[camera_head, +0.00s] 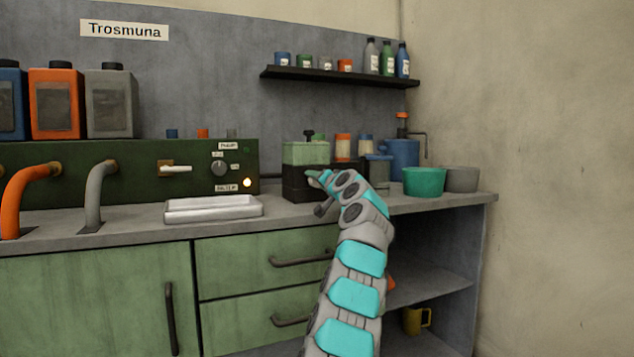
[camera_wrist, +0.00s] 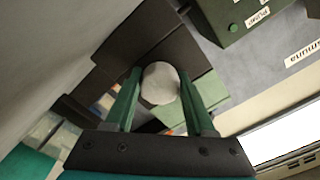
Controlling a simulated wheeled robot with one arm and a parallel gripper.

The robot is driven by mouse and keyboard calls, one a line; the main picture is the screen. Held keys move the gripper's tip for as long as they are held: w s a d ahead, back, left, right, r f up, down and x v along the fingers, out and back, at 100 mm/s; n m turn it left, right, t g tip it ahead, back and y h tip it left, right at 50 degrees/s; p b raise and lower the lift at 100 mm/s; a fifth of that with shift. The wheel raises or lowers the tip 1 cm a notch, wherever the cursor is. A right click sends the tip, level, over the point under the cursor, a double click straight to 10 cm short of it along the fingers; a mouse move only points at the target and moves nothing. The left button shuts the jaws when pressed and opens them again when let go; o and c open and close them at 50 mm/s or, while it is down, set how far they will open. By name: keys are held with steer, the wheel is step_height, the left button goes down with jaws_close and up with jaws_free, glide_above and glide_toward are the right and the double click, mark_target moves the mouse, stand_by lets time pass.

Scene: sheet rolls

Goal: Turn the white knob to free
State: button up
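In the wrist view, the round white knob (camera_wrist: 160,84) sits in front of a dark box (camera_wrist: 118,42) with a pale green part beside it. My gripper (camera_wrist: 161,76) points at the knob, one green finger on each side. The fingers are apart, and the knob fills most of the gap; I cannot tell whether they touch it. In the head view, my gripper (camera_head: 313,179) is at the front of the dark box (camera_head: 294,184) with the pale green top (camera_head: 305,153). The knob is hidden there. No marking for "free" is readable.
A dark green panel (camera_head: 120,180) with a grey dial (camera_head: 219,168), white lever (camera_head: 176,169) and lit lamp (camera_head: 247,183) stands left. A white tray (camera_head: 213,207) lies before it. Teal (camera_head: 424,182) and grey (camera_head: 461,180) pots stand right. A shelf (camera_head: 338,77) is above.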

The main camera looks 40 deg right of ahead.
steer(key=o, duration=0.4)
steer(key=shift+a, duration=0.1)
steer(key=shift+b+v, duration=0.6)
steer(key=shift+v, duration=0.35)
steer(key=shift+b+v, duration=0.75)
steer(key=shift+v, duration=2.15)
